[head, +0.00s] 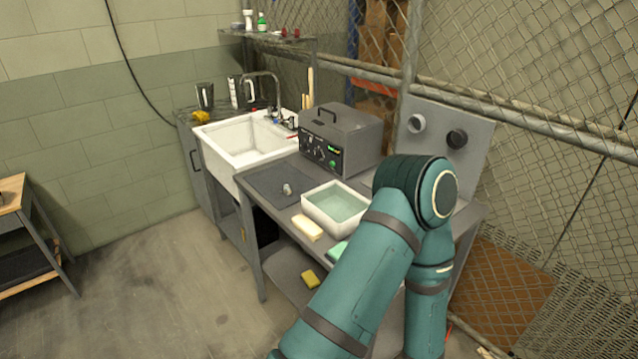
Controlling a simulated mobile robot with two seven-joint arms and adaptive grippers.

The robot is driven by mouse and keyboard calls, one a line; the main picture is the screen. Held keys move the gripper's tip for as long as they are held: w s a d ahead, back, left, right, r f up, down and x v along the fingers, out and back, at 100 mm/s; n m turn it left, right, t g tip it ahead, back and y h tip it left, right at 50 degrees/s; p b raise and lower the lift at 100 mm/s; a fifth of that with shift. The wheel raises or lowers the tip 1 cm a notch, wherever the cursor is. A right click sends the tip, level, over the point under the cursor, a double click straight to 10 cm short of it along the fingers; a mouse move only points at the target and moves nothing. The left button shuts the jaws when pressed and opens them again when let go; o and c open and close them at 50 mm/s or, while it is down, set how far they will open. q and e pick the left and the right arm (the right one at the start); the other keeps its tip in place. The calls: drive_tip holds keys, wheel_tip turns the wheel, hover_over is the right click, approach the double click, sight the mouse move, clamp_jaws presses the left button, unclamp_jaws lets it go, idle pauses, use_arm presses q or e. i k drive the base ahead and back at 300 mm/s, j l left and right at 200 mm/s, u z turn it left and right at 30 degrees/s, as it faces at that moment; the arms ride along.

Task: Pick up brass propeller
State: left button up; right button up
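I cannot pick out a brass propeller for certain. A small grey metallic object (287,190) lies on the dark mat (262,184) on the workbench; its shape is too small to tell. A white tub (309,207) of greenish liquid stands right of the mat, and nothing clear shows in it. A small yellow item (201,117) lies left of the sink, too small to identify. One teal arm of mine rises from the bottom right and covers the bench's right part. Neither gripper is in view.
A grey box device (345,150) with a handle stands behind the mat. A white sink (235,150) is to the left. A pale yellow block (307,228) lies by the bench's front edge, with a green pad (337,253) near it.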

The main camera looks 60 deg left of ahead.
sight(286, 189)
drive_tip(key=u, duration=2.1)
